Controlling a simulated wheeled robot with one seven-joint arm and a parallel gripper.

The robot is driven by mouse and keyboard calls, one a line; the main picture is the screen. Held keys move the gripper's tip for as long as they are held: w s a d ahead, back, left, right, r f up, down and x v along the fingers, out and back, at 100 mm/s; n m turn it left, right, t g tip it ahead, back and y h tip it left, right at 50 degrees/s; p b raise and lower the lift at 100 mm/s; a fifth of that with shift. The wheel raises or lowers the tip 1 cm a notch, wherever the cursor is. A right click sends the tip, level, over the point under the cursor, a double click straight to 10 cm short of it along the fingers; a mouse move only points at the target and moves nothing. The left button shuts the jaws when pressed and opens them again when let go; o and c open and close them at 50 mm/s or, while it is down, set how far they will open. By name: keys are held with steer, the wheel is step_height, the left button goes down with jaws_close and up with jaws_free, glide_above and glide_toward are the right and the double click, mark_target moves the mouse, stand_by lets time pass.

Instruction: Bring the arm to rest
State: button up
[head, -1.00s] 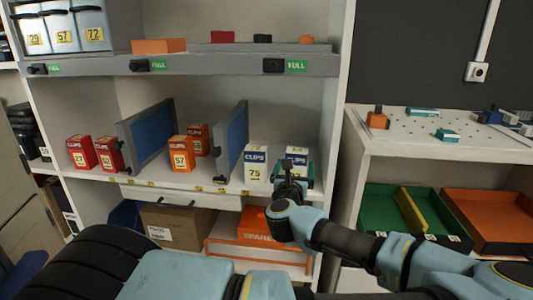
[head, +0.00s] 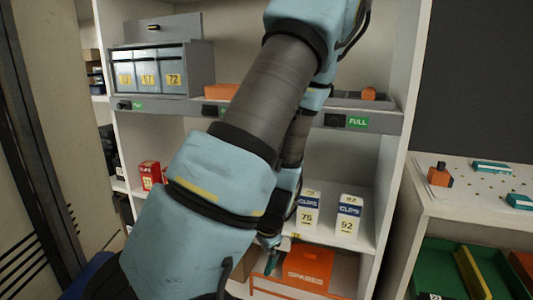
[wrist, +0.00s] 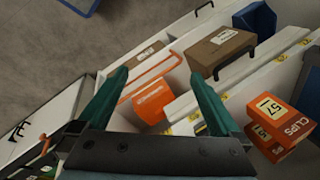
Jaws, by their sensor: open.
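My gripper (wrist: 158,78) is open in the wrist view, with two teal fingers apart and nothing between them. It points down over the front of the shelf unit, above the lower bay with the orange SPARES box (wrist: 154,101). In the head view my arm rises across the middle and folds down. Only a small teal part of my gripper (head: 269,240) shows there, low and left of the white CLIPS carton 75 (head: 307,210). The white CLIPS carton 92 (head: 347,216) stands upright to its right, apart from my gripper.
The orange CLIPS carton 57 (wrist: 278,125) stands on the shelf close right of my gripper in the wrist view. A cardboard box (wrist: 222,50) is in the lower bay. A red carton (head: 149,174) is at the left. A side bench (head: 470,190) stands at the right.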

steer(key=s+a+r+n+h+p, duration=0.1)
steer(key=s+a+r+n, duration=0.1)
steer(key=r+n, duration=0.3)
steer(key=s+a+r+n+g+h+p, duration=0.1)
steer(key=s+a+r+n+p, duration=0.1)
steer(key=r, duration=1.1)
steer(key=s+n, duration=0.1)
steer(key=n, duration=0.1)
steer(key=shift+a+r+n, duration=0.35)
steer(key=shift+n, duration=0.05)
